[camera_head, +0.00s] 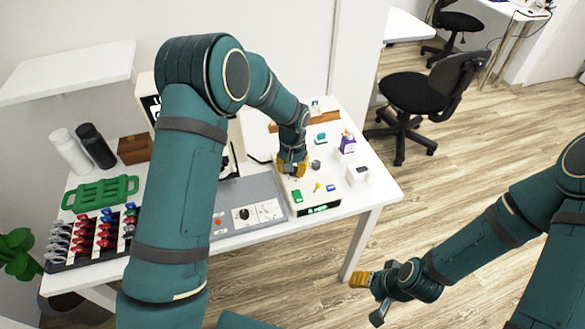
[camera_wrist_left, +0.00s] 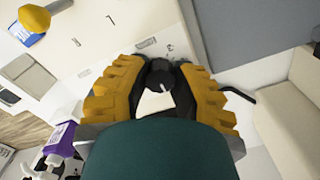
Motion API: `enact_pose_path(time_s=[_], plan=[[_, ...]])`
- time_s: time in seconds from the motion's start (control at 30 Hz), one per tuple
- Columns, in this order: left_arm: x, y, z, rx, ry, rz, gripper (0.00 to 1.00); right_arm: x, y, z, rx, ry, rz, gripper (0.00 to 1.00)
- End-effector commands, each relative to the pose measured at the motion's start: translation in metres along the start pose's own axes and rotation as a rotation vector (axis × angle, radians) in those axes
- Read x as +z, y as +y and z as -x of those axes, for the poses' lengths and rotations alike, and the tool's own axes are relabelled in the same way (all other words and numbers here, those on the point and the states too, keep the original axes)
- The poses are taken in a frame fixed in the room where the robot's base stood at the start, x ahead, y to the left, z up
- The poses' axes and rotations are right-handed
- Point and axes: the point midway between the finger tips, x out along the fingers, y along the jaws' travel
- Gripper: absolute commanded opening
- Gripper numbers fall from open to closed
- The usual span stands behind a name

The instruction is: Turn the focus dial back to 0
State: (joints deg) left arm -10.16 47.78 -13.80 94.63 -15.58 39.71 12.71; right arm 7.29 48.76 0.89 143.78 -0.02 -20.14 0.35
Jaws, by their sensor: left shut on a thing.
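The focus dial (camera_wrist_left: 160,76) is a dark round knob with a white pointer line, seen between my fingers in the left wrist view. My left gripper (camera_wrist_left: 158,84) is shut on it, one yellow ribbed finger on each side. The pale face around the dial bears small dark marks, too small to read surely. In the head view my left gripper (camera_head: 293,168) is down at the back left of a white instrument box (camera_head: 307,205) and hides the dial. My right gripper (camera_head: 369,297) is out over the floor, empty, with its fingers apart.
The box also carries a green button (camera_head: 297,196), a yellow knob (camera_head: 317,187) and a dark grey knob (camera_head: 316,165).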

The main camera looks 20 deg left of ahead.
Motion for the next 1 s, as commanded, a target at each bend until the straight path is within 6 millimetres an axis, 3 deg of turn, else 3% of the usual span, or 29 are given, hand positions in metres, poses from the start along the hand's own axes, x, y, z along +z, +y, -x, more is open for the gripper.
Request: enact_pose_path(time_s=[0.37, 0.4, 0.47, 0.5, 0.83, 1.0], plan=[[0.001, 0.000, -0.001, 0.000, -0.003, -0.004, 0.00, 0.000, 0.000, 0.000, 0.000, 0.000, 0.000, 0.59], [0.001, 0.000, -0.001, 0.000, -0.003, -0.004, 0.33, 0.000, 0.000, 0.000, 0.000, 0.000, 0.000, 0.59], [0.001, 0.000, -0.001, 0.000, -0.003, -0.004, 0.54, 0.000, 0.000, 0.000, 0.000, 0.000, 0.000, 0.59], [0.001, 0.000, -0.001, 0.000, -0.003, -0.004, 0.59, 0.000, 0.000, 0.000, 0.000, 0.000, 0.000, 0.59], [0.000, 0.000, 0.002, 0.000, -0.001, -0.003, 0.59, 0.000, 0.000, 0.000, 0.000, 0.000, 0.000, 0.59], [-0.001, 0.000, 0.021, 0.001, 0.003, -0.003, 0.59, 0.000, 0.000, 0.000, 0.000, 0.000, 0.000, 0.59]])
